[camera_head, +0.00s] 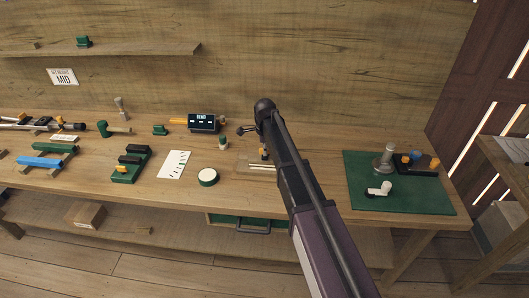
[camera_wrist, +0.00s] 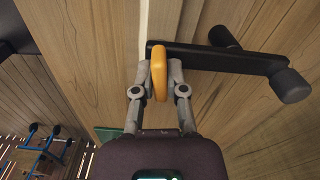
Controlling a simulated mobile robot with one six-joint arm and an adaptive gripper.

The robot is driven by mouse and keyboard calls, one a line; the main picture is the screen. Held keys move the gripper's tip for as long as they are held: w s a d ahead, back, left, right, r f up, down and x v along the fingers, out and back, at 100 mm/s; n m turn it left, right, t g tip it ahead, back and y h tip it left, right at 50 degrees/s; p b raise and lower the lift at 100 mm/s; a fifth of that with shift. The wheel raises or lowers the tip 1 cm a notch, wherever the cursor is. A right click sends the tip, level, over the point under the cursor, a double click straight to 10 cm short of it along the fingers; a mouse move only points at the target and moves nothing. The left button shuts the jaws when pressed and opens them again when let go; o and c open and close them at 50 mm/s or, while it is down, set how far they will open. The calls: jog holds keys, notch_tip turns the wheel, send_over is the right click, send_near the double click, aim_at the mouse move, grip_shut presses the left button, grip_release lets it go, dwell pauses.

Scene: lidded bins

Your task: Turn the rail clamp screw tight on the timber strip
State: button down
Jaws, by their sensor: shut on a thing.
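In the wrist view my gripper (camera_wrist: 159,80) is shut on an orange handle (camera_wrist: 158,66), one finger on each side. I take this handle for the clamp screw's grip. Just beyond it a black clamp bar (camera_wrist: 215,56) with rounded dark ends runs across to the right. A pale timber strip (camera_wrist: 159,22) runs up the picture beneath the bar. How tightly the clamp bears on the strip cannot be told. In the head view the orange handle (camera_head: 264,153) shows beside my arm, which hides most of my gripper and the clamp.
A round green-rimmed disc (camera_head: 208,177), a white marked card (camera_head: 174,164) and a dark display box (camera_head: 204,123) stand left of my arm. A green mat (camera_head: 360,199) with fittings lies at the right. Several clamps and blocks crowd the bench's left.

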jog(key=shift+m, duration=0.3)
jog(key=shift+m, duration=0.8)
jog(key=c, duration=0.8)
grip_release()
jog(key=shift+o, duration=0.2)
jog(key=shift+r+p, duration=2.5)
